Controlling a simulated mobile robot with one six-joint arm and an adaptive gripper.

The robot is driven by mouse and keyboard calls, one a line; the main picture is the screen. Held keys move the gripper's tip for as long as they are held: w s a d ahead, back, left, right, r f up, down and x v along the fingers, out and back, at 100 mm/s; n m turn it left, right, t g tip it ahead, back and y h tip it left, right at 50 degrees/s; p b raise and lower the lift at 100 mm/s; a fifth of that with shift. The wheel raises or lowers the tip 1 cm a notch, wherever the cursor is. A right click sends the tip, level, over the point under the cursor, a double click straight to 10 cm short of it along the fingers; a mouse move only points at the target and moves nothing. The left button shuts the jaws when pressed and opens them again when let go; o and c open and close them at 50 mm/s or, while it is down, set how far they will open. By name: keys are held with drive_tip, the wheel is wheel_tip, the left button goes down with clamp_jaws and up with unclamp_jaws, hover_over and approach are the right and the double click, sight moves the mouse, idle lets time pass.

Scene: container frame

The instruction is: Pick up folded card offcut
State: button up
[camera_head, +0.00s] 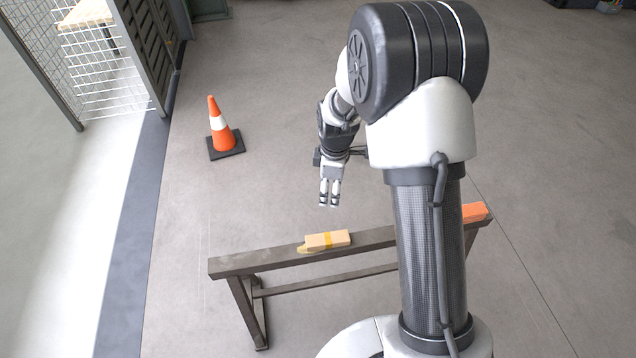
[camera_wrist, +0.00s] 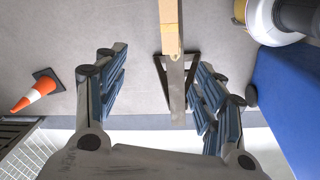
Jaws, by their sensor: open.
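A tan, card-coloured block with a yellow band (camera_head: 341,238), which looks like the folded card offcut, lies on top of a narrow trestle beam (camera_head: 268,259). A small yellowish edge shows at its left end. In the wrist view the tan piece (camera_wrist: 170,42) lies along the beam at the top centre, partly cut off by the frame edge. My gripper (camera_head: 329,205) is open and empty, pointing down, above and beyond the beam in the head view. In the wrist view its fingers (camera_wrist: 160,72) stand apart, with the beam between them in the picture.
An orange block (camera_head: 475,211) sits toward the beam's right end, partly behind my column. An orange and white cone (camera_head: 221,138) stands on the floor to the left. A mesh cage (camera_head: 100,60) is at the upper left.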

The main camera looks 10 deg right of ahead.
wheel_tip(320, 180, down, 11)
drive_tip(key=n+g+p, duration=0.1)
drive_tip(key=n+p, duration=0.1)
drive_tip(key=n, duration=0.1)
drive_tip(key=b, duration=0.3)
hover_over(328, 238)
drive_tip(key=shift+n, duration=0.3)
drive_tip(key=f, duration=1.2)
drive_tip(key=shift+w+d, duration=0.1)
drive_tip(key=shift+w, duration=0.15)
drive_tip(key=shift+s+f+b, duration=0.2)
drive_tip(key=shift+f+b, duration=0.8)
drive_tip(key=shift+f, duration=2)
drive_tip(key=shift+r, duration=0.1)
drive_tip(key=c, duration=1.1)
drive_tip(key=shift+r, duration=0.1)
drive_tip(key=shift+c, duration=0.2)
